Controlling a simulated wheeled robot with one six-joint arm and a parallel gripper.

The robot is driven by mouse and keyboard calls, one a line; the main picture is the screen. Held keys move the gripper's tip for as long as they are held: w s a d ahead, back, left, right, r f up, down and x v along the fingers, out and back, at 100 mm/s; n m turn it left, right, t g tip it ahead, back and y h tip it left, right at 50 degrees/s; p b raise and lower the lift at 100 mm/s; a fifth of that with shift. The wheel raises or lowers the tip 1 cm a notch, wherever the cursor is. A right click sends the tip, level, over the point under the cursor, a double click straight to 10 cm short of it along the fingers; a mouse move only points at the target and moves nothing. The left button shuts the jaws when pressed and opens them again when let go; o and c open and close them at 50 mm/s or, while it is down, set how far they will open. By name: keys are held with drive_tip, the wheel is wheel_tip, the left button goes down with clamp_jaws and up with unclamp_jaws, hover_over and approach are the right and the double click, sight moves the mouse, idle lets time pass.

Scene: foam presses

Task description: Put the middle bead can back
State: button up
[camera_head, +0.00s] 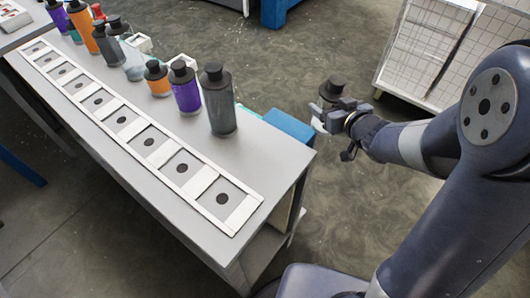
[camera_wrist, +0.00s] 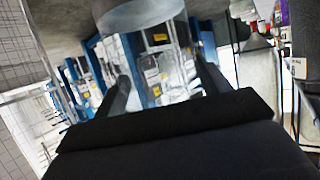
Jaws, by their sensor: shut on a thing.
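My gripper (camera_head: 328,110) is shut on a can (camera_head: 332,88) with a dark cap, held in the air to the right of the table's near end. In the wrist view the pale underside of a can (camera_wrist: 140,12) shows at the top, above my two dark fingers. Most of the held can's body is hidden by the gripper or too small to read. Several capped cans stand upright on the table, among them a dark grey one (camera_head: 220,105), a purple one (camera_head: 185,90) and a small orange one (camera_head: 157,80). Which place is the middle one I cannot tell.
The grey table (camera_head: 262,155) bears a white strip (camera_head: 233,222) of square fields with dark dots along its left edge. A blue box (camera_head: 288,125) is beside the table's right side. A white mesh cage (camera_head: 420,50) stands at the back right. Open floor lies between.

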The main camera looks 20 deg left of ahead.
drive_tip(key=s+a+r+n+g+y+b, duration=0.1)
drive_tip(key=s+a+r+n+g+y, duration=0.15)
drive_tip(key=s+a+n+g, duration=0.3)
drive_tip(key=s+a+r+n+g+y, duration=0.2)
drive_tip(key=s+a+r+n+g, duration=0.15)
drive_tip(key=s+a, duration=0.4)
drive_tip(key=f, duration=0.3)
drive_tip(key=f+b, duration=0.1)
drive_tip(key=f, duration=0.1)
drive_tip(key=f+b, duration=0.1)
drive_tip(key=f, duration=0.2)
drive_tip(key=shift+a+f, duration=0.3)
drive_tip(key=shift+f, duration=0.05)
drive_tip(key=shift+f+b, duration=0.15)
drive_tip(key=shift+b, duration=0.15)
drive_tip(key=o, duration=1.3)
drive_tip(key=shift+r, duration=0.2)
drive_tip(key=p+v, duration=0.1)
drive_tip(key=v, duration=1.1)
